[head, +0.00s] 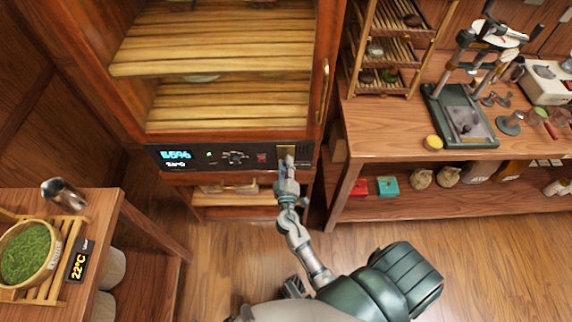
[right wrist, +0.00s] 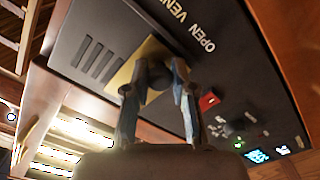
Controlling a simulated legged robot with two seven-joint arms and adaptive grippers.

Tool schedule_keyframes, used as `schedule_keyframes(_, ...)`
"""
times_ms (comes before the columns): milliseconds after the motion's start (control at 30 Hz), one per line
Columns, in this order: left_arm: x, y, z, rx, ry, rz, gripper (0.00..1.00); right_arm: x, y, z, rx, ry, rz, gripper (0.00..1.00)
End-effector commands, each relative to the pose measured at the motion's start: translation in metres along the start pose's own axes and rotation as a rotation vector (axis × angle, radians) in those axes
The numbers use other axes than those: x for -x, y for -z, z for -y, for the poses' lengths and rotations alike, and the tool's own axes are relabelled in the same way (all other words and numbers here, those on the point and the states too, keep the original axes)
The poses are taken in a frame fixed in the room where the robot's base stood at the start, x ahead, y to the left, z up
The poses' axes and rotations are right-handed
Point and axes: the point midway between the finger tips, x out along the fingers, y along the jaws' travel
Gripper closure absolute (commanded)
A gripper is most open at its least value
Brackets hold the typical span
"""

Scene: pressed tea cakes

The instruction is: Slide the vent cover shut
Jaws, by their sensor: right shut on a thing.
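The vent cover is a brass plate (right wrist: 128,72) with a dark round knob (right wrist: 155,72) on the black control panel (right wrist: 200,65) of the wooden cabinet. Dark vent slots (right wrist: 97,58) show uncovered beside the plate in the right wrist view. White lettering beginning "OPEN VEN" (right wrist: 190,30) is on the panel. My right gripper (right wrist: 158,85) is shut on the knob, one finger on each side. In the head view my right gripper (head: 287,168) is at the right end of the panel and hides part of the cover. My left gripper is not in view.
The panel carries a lit display (head: 175,157), a dial (head: 236,157) and a red switch (head: 262,157). Cabinet shelves (head: 215,100) are above. A workbench (head: 390,140) stands right. A side table (head: 110,215) with a basket of green leaves (head: 28,252) is left.

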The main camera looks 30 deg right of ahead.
Motion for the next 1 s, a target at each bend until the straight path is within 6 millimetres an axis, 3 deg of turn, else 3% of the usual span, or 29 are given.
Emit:
schedule_keyframes(133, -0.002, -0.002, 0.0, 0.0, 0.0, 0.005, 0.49, 0.0, -0.007, -0.004, 0.001, 0.0, 0.003, 1.0)
schedule_keyframes(400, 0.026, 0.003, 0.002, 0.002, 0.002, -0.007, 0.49, 0.001, -0.04, -0.036, 0.002, 0.001, 0.003, 1.0)
schedule_keyframes(733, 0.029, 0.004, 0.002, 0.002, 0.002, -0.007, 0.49, 0.0, -0.043, -0.041, 0.001, -0.001, 0.005, 1.0)
schedule_keyframes(767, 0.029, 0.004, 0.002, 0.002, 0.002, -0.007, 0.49, 0.0, -0.043, -0.041, 0.002, -0.001, 0.005, 0.73)
schedule_keyframes(867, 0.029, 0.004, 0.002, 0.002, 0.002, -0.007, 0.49, 0.0, -0.043, -0.041, 0.001, -0.001, 0.004, 0.49)
schedule_keyframes(1000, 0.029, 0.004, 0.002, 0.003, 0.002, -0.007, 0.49, 0.0, -0.042, -0.041, 0.001, 0.0, 0.003, 0.49)
